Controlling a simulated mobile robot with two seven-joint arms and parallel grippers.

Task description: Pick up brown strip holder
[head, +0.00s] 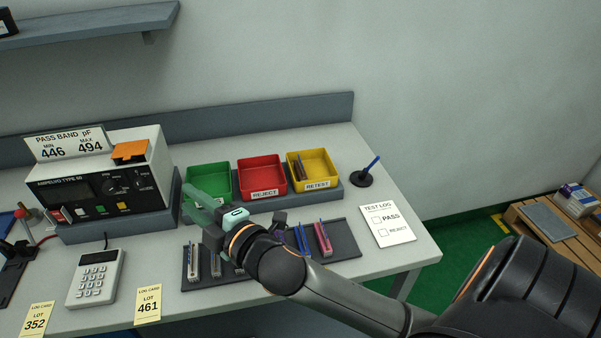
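A dark rack (345,246) on the bench holds several upright strip holders. A pinkish-red one (323,238) and a blue one (303,239) stand at its right. Pale strip holders (193,262) stand at its left; their exact colour is hard to tell. Brownish strips (301,171) lie in the yellow RETEST tray (325,164). My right gripper (245,229) is over the middle of the rack and hides that part. My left gripper is not in view.
The green tray (206,172) and red REJECT tray (262,174) stand behind the rack. A meter (105,185), a calculator (97,278) and log cards (148,303) are at left. A pen stand (361,179) and test log sheet (388,224) are at right.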

